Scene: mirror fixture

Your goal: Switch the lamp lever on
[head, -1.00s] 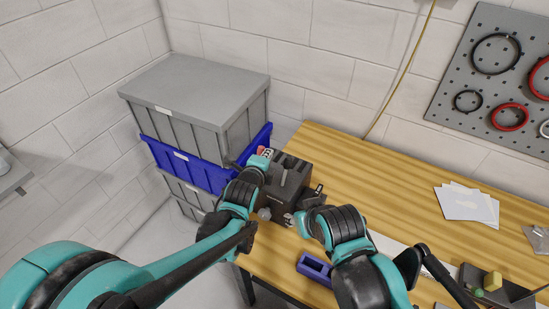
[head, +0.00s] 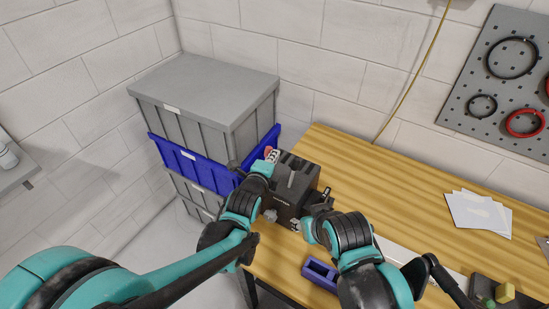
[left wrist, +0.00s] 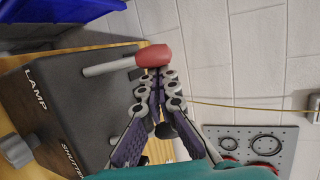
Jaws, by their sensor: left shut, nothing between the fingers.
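The dark grey box (head: 292,194) stands at the left end of the wooden bench. In the left wrist view its face (left wrist: 62,90) reads "LAMP" and "SHUTTER". A light grey lever rod (left wrist: 108,66) with a red knob (left wrist: 152,55) sticks out from its side by the LAMP label. My left gripper (left wrist: 158,76) is shut and empty, its fingertips right at the red knob; I cannot tell if they touch. In the head view my left gripper (head: 270,160) is at the box's upper left. My right gripper (head: 310,220) is by the box's right side, its fingers unclear.
Grey and blue crates (head: 205,105) are stacked left of the bench. White papers (head: 478,212) lie on the right, and a pegboard (head: 505,75) hangs on the wall. The bench middle (head: 385,185) is clear.

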